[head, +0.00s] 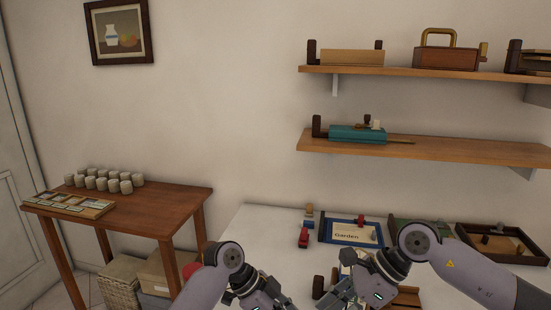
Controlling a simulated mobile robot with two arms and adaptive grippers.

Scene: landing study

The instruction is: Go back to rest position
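My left gripper (262,301) is at the bottom centre, over the front left of the white table (253,222). Its fingertips are cut off by the lower edge of the view. My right gripper (343,299) is to its right, low over the same table. It is beside a brown wooden item (406,297), which it partly hides. Whether it touches that item cannot be told. The finger openings of both grippers are too unclear to judge.
On the white table are a blue-framed "Garden" tray (327,236), a red toy (303,238), a green tray (401,222) and a dark tray (462,231). Two wall shelves (480,150) hang above. A wooden side table (165,197) stands left, with baskets (122,281) beneath.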

